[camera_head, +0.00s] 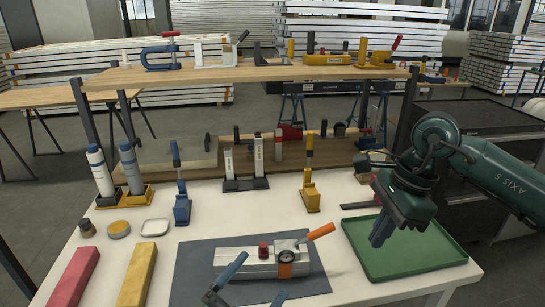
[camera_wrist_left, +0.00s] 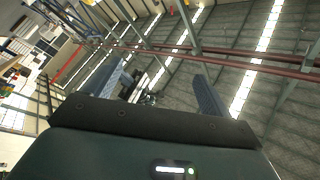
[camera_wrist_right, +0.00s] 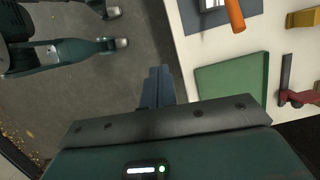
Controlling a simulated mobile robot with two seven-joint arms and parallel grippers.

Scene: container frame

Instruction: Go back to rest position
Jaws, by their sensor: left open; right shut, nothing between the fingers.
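My left gripper (camera_head: 262,276) shows at the bottom centre of the head view, in front of the grey fixture on the table. Only its blue fingers show there, and they stand apart. The left wrist view shows the same fingers (camera_wrist_left: 158,78) spread with nothing between them, against the ceiling and its beams. My right gripper (camera_head: 378,240) hangs over the left part of the green tray (camera_head: 415,250) in the head view. Its blue fingers are together and hold nothing. In the right wrist view the shut fingers (camera_wrist_right: 157,72) point past the table's edge, over the floor.
The white table (camera_head: 205,215) holds a grey mat (camera_head: 195,265) with a clamping fixture (camera_head: 240,262) and an orange-handled tool (camera_head: 321,231). Red (camera_head: 75,275) and yellow (camera_head: 137,273) blocks lie at left. A raised wooden shelf (camera_head: 220,74) with clamps spans the back.

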